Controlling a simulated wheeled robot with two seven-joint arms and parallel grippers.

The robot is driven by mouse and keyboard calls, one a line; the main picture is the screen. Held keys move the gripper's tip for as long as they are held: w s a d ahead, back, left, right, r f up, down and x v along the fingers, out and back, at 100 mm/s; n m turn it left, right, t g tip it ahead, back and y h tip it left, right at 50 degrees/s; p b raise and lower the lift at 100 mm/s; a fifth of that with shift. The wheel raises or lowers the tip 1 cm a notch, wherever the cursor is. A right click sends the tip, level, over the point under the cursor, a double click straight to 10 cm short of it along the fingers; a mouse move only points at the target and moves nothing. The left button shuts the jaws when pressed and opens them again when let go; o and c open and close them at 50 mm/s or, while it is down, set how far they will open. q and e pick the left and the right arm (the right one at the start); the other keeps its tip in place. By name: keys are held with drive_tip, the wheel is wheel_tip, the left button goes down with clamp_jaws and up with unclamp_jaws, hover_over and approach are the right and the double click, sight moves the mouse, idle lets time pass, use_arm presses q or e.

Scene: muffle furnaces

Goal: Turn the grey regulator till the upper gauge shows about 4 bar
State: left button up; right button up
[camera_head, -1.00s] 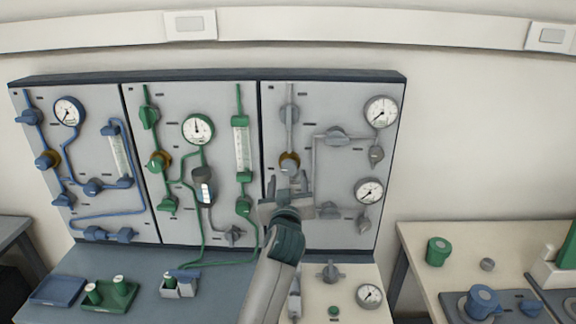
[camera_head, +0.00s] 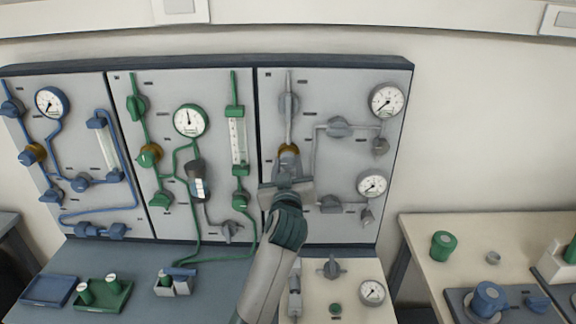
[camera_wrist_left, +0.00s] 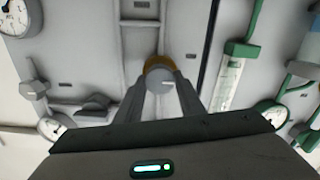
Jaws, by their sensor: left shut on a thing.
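The grey regulator (camera_head: 288,161) with its brass collar sits on the grey right-hand panel (camera_head: 340,100). My left gripper (camera_head: 288,170) comes up from below and is shut on the regulator, partly hiding it in the head view. In the left wrist view the two fingers of the gripper (camera_wrist_left: 160,88) hold the regulator's round knob (camera_wrist_left: 158,80) from both sides. The upper gauge (camera_head: 386,100) is a white round dial at the panel's upper right; its needle is too small to read surely. It also shows, partly hidden, in the left wrist view (camera_wrist_left: 50,128). My right gripper is not in view.
A lower gauge (camera_head: 372,184) and several grey valves, one near the upper gauge (camera_head: 338,127), share the panel. Green and blue panels with a green gauge (camera_head: 190,121) stand to the left. A side table (camera_head: 440,285) with a green jar (camera_head: 443,245) is at right.

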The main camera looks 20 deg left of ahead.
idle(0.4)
use_arm(q)
drive_tip(key=shift+r+m+p, duration=0.15)
drive_tip(key=shift+m+p, duration=0.8)
drive_tip(key=shift+m, duration=0.35)
drive_tip(key=m+p, duration=0.1)
drive_tip(key=m, duration=0.1)
drive_tip(key=shift+m+p, duration=0.3)
drive_tip(key=shift+p, duration=0.05)
drive_tip(key=m+p, duration=0.2)
drive_tip(key=m, duration=0.1)
drive_tip(key=shift+m, duration=0.3)
drive_tip(key=m+p, duration=0.2)
drive_tip(key=m, duration=0.1)
drive_tip(key=shift+r+m, duration=0.1)
drive_tip(key=shift+m, duration=0.2)
drive_tip(key=m+p, duration=0.3)
drive_tip(key=m, duration=0.2)
drive_tip(key=shift+p, duration=0.3)
drive_tip(key=shift+m+p, duration=0.95)
drive_tip(key=shift+m, duration=0.95)
drive_tip(key=shift+f, duration=0.2)
